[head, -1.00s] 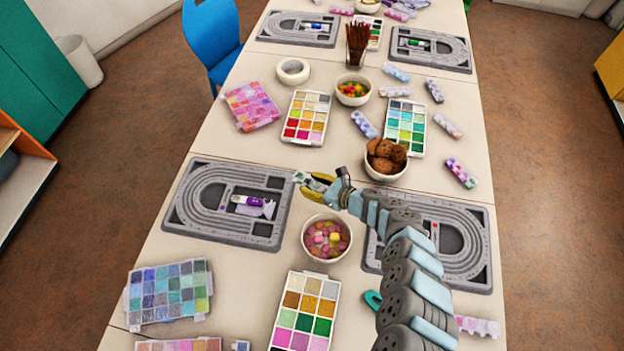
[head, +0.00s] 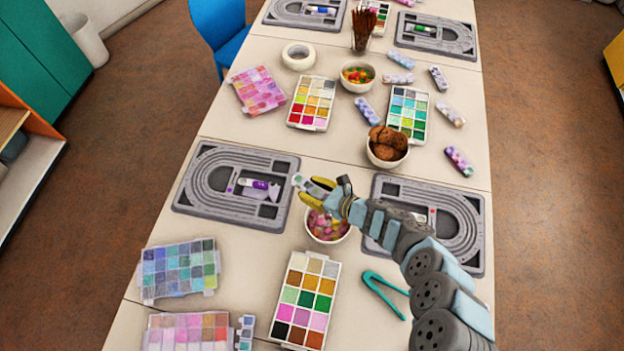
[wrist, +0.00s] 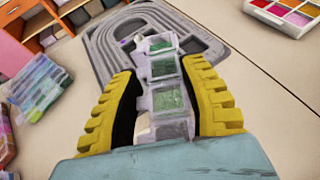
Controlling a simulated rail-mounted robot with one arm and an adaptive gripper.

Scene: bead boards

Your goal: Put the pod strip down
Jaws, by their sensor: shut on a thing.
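My gripper (head: 318,190) is over the table between the left bead board (head: 225,208) and the candy bowl (head: 326,228). Its yellow fingers are shut on a pod strip (wrist: 166,92), a translucent strip of small compartments with green beads. In the wrist view the strip points forward, away from my palm, and its far end overlaps the bead board (wrist: 105,50) behind it. In the head view only a small end of the strip (head: 297,180) shows past the fingertips, near the board's right edge. The strip appears held above the table.
Another bead board (head: 465,235) lies right, partly behind my arm. A cookie bowl (head: 387,147) stands behind the gripper. A bead palette (head: 306,300) and green tweezers (head: 383,290) lie in front. Bead cases (head: 180,270) lie front left. Bare table shows behind the left board.

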